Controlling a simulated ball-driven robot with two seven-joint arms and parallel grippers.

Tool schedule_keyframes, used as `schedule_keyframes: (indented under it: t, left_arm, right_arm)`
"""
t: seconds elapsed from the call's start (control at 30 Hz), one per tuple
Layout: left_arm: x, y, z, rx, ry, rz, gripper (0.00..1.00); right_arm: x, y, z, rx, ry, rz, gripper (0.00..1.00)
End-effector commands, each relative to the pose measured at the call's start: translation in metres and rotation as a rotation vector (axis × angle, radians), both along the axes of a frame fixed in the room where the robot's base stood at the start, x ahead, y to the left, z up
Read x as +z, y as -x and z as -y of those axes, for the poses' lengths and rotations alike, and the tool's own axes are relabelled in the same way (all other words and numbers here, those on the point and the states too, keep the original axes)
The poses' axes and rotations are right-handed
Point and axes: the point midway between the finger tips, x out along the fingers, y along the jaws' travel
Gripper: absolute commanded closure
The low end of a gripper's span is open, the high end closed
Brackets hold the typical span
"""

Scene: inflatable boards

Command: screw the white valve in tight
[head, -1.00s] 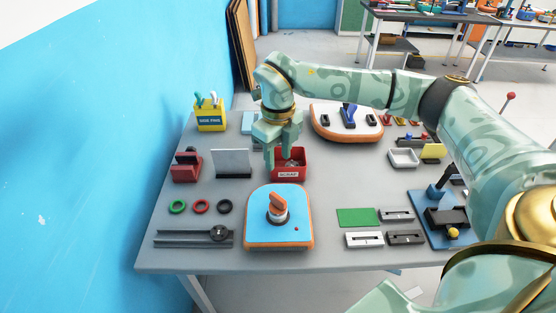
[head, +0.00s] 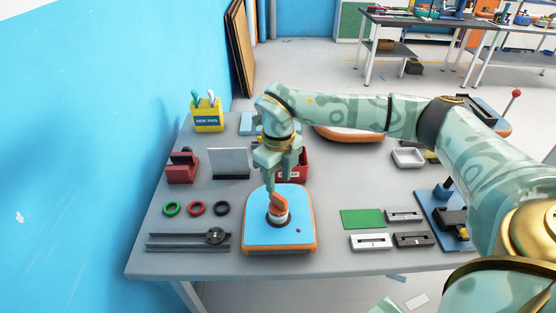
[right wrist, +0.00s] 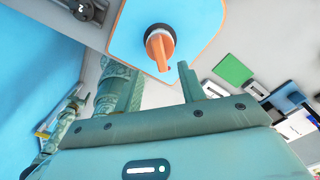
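The white valve (head: 279,218) has a white collar and an orange handle. It stands upright on a blue board with orange edges (head: 259,235) at the table's front middle. In the right wrist view the valve's orange handle (right wrist: 160,47) points toward my fingers. My right gripper (head: 276,182) hangs fingers down, just behind and above the valve. Its fingers look apart, with nothing between them, and I see no clear contact with the handle. The right wrist view shows the fingers (right wrist: 161,75) on either side of the handle's near end.
A red bin (head: 293,166) stands close behind my right gripper. Green, red and black rings (head: 197,209) and a dark rail (head: 188,242) lie left of the board. A green plate (head: 362,219) and several slotted blocks lie right. My right arm hides part of another board.

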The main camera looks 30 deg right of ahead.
Motion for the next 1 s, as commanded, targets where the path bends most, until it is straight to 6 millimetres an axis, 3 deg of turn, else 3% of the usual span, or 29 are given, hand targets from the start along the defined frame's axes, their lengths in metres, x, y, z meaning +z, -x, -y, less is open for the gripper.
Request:
schedule_keyframes:
  t: [0.1,0.3,0.5,0.77,0.9,1.0]
  left_arm:
    - [-0.005,0.001,0.000,0.000,0.000,-0.002,0.27]
    - [-0.009,0.002,0.000,0.000,0.000,-0.004,0.27]
    - [-0.011,0.002,0.000,0.000,0.001,-0.004,0.27]
    - [-0.010,0.002,0.000,0.000,0.001,-0.004,0.27]
    - [-0.010,0.002,0.000,0.000,0.001,-0.004,0.27]
    - [-0.010,0.002,0.000,0.000,0.001,-0.004,0.27]
  right_arm:
    - [-0.030,0.001,0.000,-0.002,0.001,-0.004,0.60]
    - [-0.062,0.000,0.000,-0.001,-0.001,-0.002,0.60]
    - [-0.074,0.000,0.000,-0.002,0.001,0.000,0.60]
    - [-0.075,0.000,0.000,-0.001,0.001,0.001,0.60]
    - [-0.074,0.000,0.000,-0.001,0.001,0.001,0.99]
    - [-0.074,0.000,0.000,-0.001,0.001,0.001,1.00]
